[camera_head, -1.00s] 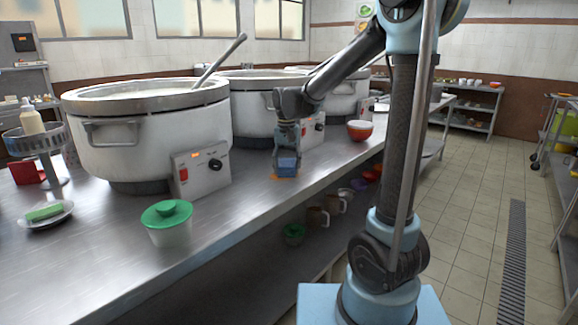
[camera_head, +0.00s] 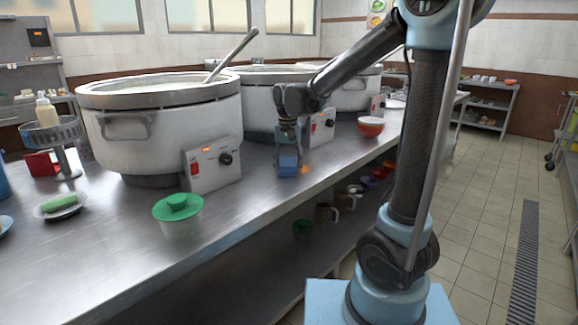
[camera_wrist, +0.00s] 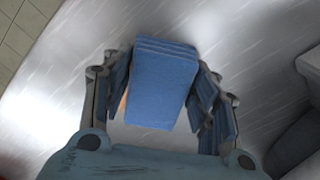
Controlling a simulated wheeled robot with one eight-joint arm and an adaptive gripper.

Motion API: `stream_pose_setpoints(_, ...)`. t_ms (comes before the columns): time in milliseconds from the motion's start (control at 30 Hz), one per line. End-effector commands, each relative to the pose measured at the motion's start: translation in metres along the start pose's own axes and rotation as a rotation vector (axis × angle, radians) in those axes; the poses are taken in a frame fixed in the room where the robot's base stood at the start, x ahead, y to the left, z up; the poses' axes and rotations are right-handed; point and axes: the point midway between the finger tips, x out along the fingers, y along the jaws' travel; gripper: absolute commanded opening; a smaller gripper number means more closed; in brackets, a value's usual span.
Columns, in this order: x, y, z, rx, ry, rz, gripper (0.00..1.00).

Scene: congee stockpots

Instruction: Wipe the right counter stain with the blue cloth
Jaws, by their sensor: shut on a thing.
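My gripper (camera_head: 288,147) is shut on the folded blue cloth (camera_head: 289,165) and points down at the steel counter near its front edge. In the wrist view the cloth (camera_wrist: 163,85) sits between the two fingers. An orange stain (camera_head: 306,170) shows on the counter just right of the cloth. In the wrist view a sliver of orange (camera_wrist: 122,106) shows beside the cloth's left edge. The cloth is at or very near the counter surface; I cannot tell whether it touches.
Large stockpots (camera_head: 165,125) stand along the back of the counter (camera_head: 110,265); a control box (camera_head: 213,165) is close left. A green-lidded tub (camera_head: 178,215) is at front left. A red-orange bowl (camera_head: 370,127) stands to the right. Mugs (camera_head: 327,212) sit on the shelf below.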

Motion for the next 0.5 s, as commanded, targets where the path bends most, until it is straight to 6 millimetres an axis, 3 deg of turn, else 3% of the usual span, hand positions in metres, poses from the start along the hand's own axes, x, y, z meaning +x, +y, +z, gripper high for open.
stream_pose_setpoints(500, 0.003, -0.02, 0.026, -0.001, -0.001, -0.001, 0.27)
